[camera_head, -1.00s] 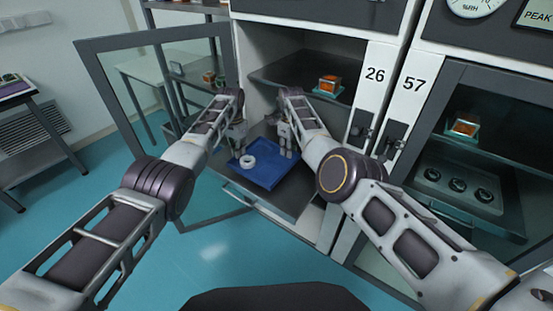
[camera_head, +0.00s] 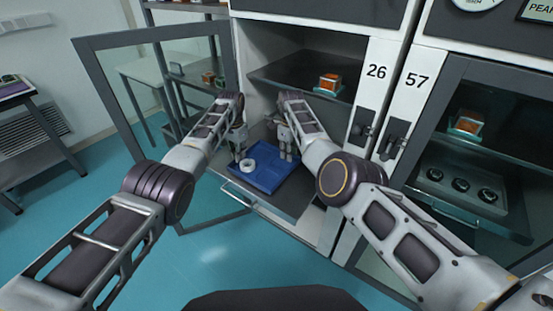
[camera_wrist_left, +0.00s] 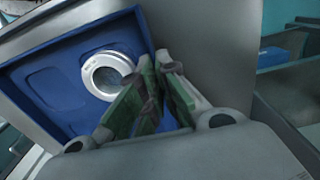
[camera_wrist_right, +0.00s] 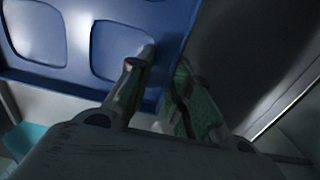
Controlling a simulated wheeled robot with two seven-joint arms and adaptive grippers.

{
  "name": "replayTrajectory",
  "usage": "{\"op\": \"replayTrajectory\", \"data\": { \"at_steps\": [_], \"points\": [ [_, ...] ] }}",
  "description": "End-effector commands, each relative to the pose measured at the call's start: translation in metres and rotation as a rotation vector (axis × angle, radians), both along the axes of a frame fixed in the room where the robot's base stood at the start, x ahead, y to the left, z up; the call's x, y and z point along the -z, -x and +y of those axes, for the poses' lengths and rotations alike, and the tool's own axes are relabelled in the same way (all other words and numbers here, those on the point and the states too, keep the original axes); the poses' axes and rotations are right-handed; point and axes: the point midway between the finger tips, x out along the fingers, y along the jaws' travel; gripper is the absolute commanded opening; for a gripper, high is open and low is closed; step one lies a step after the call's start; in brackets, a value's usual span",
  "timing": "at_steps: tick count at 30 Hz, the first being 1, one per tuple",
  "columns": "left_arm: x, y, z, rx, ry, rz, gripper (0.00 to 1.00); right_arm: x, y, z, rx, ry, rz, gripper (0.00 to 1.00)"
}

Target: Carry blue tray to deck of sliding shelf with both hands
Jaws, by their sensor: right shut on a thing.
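The blue tray (camera_head: 268,178) is over the pulled-out deck of the sliding shelf (camera_head: 297,201), in the cabinet marked 26. I cannot tell whether its underside touches the deck. A white ring-shaped part (camera_head: 248,165) sits in the tray; it also shows in the left wrist view (camera_wrist_left: 110,75). My left gripper (camera_head: 238,153) is at the tray's left side, its fingers close together on either side of the rim (camera_wrist_left: 62,30); their contact is unclear. My right gripper (camera_head: 287,153) is shut on the tray's opposite rim (camera_wrist_right: 176,45).
An open glass door (camera_head: 150,38) stands at the left of the cabinet. An upper shelf (camera_head: 290,78) above the deck holds an orange part (camera_head: 329,81). The closed cabinet 57 (camera_head: 450,160) is at the right. The floor (camera_head: 120,250) in front is clear.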

Motion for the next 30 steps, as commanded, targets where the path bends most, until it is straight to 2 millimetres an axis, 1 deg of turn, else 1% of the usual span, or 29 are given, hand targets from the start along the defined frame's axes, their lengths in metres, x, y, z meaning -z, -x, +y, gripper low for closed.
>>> {"op": "replayTrajectory", "data": {
  "at_steps": [1,13,14,18,19,30],
  "points": [
    [0.0012,0.0000,-0.0023,0.002,0.003,-0.001,0.00,0.0019,0.0005,0.0024,-0.002,-0.003,0.001,0.00],
    [0.0093,0.0000,-0.0023,0.002,0.003,-0.001,0.00,0.0100,0.0005,0.0024,-0.002,-0.003,0.001,0.00],
    [0.0088,0.0001,-0.0024,0.002,0.003,-0.001,0.07,0.0095,0.0006,0.0024,-0.002,-0.003,0.001,0.25],
    [0.0083,0.0001,-0.0016,0.001,0.002,-0.001,0.25,0.0089,0.0004,0.0016,-0.002,-0.002,0.001,0.43],
    [0.0083,0.0000,-0.0014,0.001,0.002,-0.001,0.27,0.0088,0.0004,0.0015,-0.001,-0.002,0.001,0.43],
    [0.0072,-0.0001,-0.0005,0.000,0.001,-0.001,0.27,0.0087,0.0001,0.0003,0.000,0.000,0.000,0.43]
  ]
}}
